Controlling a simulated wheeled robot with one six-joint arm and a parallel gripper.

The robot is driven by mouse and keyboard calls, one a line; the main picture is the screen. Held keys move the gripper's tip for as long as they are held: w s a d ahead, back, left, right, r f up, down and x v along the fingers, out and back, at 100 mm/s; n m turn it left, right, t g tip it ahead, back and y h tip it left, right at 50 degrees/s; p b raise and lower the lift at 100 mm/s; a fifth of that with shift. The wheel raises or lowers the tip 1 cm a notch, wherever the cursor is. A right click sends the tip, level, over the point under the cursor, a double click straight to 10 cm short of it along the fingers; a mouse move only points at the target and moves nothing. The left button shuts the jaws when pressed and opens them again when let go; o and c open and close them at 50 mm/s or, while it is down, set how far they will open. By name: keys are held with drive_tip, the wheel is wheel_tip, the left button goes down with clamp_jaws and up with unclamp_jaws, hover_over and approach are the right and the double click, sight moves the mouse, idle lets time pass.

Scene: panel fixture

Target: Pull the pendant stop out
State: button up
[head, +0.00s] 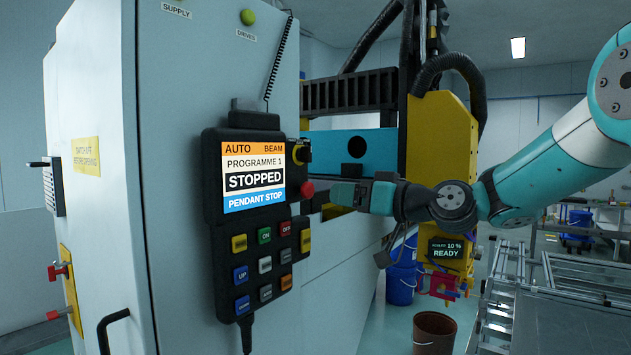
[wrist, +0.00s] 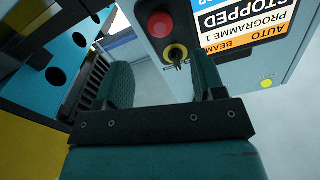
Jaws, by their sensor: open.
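The pendant (head: 214,180) is a black box hanging on the cabinet front. Its screen (head: 254,178) reads STOPPED and PENDANT STOP. The pendant stop is a red mushroom button (head: 307,190) on the pendant's right side. In the wrist view, the red button (wrist: 160,24) shows at the top, above a yellow-ringed key switch (wrist: 175,54). My gripper (head: 328,195) is just right of the button in the head view. In the wrist view, my gripper (wrist: 162,75) has its two fingers apart with nothing between them. The button is beyond the fingertips; contact is not seen.
The key switch sits close to the red button. A coiled cable (head: 278,60) runs above the pendant. The yellow machine head (head: 441,140) stands behind my arm. A blue bucket (head: 401,280) and a brown bucket (head: 433,333) are on the floor.

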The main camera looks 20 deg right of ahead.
sight(310, 192)
drive_tip(key=p+x, duration=0.3)
drive_tip(key=x, duration=0.5)
drive_tip(key=shift+w+a, duration=0.15)
drive_tip(key=shift+w, duration=0.05)
drive_tip(key=shift+c, duration=0.3)
